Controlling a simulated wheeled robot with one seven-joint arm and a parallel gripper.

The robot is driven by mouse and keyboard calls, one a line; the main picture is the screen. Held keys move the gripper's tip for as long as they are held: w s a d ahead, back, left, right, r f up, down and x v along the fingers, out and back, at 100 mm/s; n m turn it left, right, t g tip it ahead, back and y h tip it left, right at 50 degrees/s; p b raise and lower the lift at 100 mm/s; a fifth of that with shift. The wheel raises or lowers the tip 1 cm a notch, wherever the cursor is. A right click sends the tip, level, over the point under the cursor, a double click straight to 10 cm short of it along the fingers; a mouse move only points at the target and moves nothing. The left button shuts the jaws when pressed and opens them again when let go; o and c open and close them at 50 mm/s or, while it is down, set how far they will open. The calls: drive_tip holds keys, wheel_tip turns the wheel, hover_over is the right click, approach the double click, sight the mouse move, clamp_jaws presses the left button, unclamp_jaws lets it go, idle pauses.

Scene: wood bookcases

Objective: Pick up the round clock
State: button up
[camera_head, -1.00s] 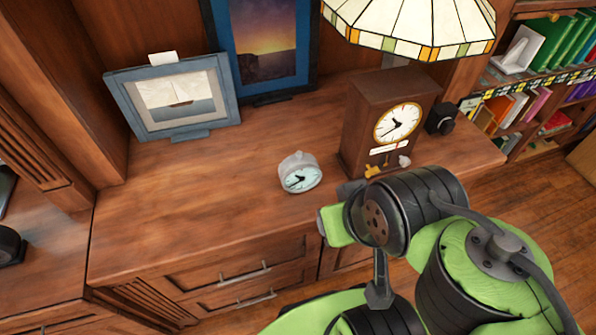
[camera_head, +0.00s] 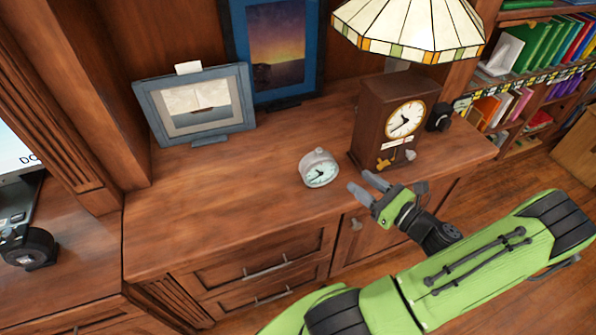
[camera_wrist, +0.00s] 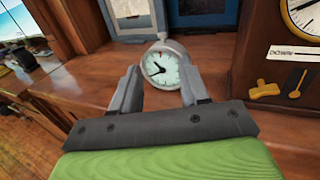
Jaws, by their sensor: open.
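The round clock (camera_head: 319,168) is a small grey alarm clock with a pale face, upright on the wooden cabinet top (camera_head: 230,205). My gripper (camera_head: 362,186) is open, just right of the clock and near the cabinet's front edge in the head view. In the wrist view the clock (camera_wrist: 160,66) shows ahead, between and beyond the two open fingers (camera_wrist: 158,82). A small gap shows between the fingertips and the clock in the head view. The clock's lower part and base are partly hidden in the wrist view.
A wooden mantel clock (camera_head: 387,125) stands close on the right, beneath a stained-glass lamp (camera_head: 405,28). A framed sailboat picture (camera_head: 196,105) and a blue-framed sunset picture (camera_head: 280,50) stand behind. The cabinet top left of the round clock is clear.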

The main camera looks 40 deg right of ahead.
drive_tip(key=b, duration=0.2)
approach(322, 152)
drive_tip(key=w, duration=0.5)
drive_tip(key=shift+w+a, duration=0.1)
drive_tip(key=shift+a, duration=0.15)
drive_tip(key=w+b, duration=0.1)
drive_tip(key=w, duration=0.2)
drive_tip(key=w+b, duration=0.1)
drive_tip(key=w, duration=0.1)
drive_tip(key=shift+w+a+f, duration=0.1)
drive_tip(key=shift+w+a, duration=0.15)
drive_tip(key=shift+w, duration=0.15)
clamp_jaws()
